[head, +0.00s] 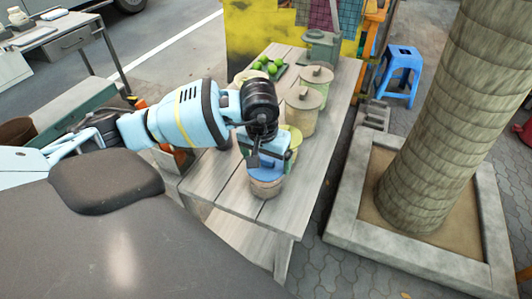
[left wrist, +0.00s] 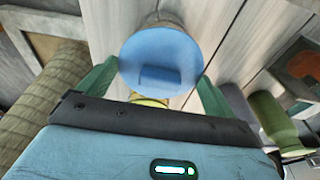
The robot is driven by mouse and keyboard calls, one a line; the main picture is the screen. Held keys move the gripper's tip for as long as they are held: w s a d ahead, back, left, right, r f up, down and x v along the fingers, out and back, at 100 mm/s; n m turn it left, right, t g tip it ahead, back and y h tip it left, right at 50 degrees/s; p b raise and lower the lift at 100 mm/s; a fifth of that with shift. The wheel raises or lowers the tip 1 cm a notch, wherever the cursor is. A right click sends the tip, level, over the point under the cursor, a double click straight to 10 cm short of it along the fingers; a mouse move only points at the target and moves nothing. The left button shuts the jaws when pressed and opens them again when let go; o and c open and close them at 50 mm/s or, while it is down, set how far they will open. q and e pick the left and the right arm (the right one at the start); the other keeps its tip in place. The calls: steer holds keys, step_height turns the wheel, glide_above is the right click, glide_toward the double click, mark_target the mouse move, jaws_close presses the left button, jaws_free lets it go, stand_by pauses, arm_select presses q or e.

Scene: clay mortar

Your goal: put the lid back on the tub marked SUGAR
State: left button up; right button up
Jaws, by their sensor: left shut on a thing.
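My left gripper (head: 262,158) is shut on a round blue lid (head: 266,167) and points down near the table's front end. In the left wrist view the blue lid (left wrist: 160,58) shows its raised block handle, with a green finger on each side. A small brown tub (head: 266,187) stands directly below the lid in the head view. I cannot tell whether the lid touches its rim. A tub with a yellow-green lid (head: 293,133) stands just behind, partly hidden by the gripper. No SUGAR marking is readable. My right gripper is not in view.
The tubs stand on a grey wooden table (head: 308,165). Two beige lidded canisters (head: 302,112) (head: 317,80) stand further back, near a tray of green fruit (head: 268,66) and a grey-green box (head: 320,47). A tree trunk in a stone planter (head: 345,225) is to the right.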

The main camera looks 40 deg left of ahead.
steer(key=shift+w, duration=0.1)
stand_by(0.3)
arm_select(q)
steer(key=o, duration=0.7)
steer(key=shift+c, duration=0.2)
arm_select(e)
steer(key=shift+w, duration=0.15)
arm_select(q)
steer(key=shift+r+p, duration=0.75)
steer(key=shift+r, duration=0.95)
steer(key=shift+r+p, duration=0.55)
steer(key=shift+r, duration=1.25)
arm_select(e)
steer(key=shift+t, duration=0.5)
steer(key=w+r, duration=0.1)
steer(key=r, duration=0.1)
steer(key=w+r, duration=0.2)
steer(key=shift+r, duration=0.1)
arm_select(q)
steer(key=shift+c, duration=0.3)
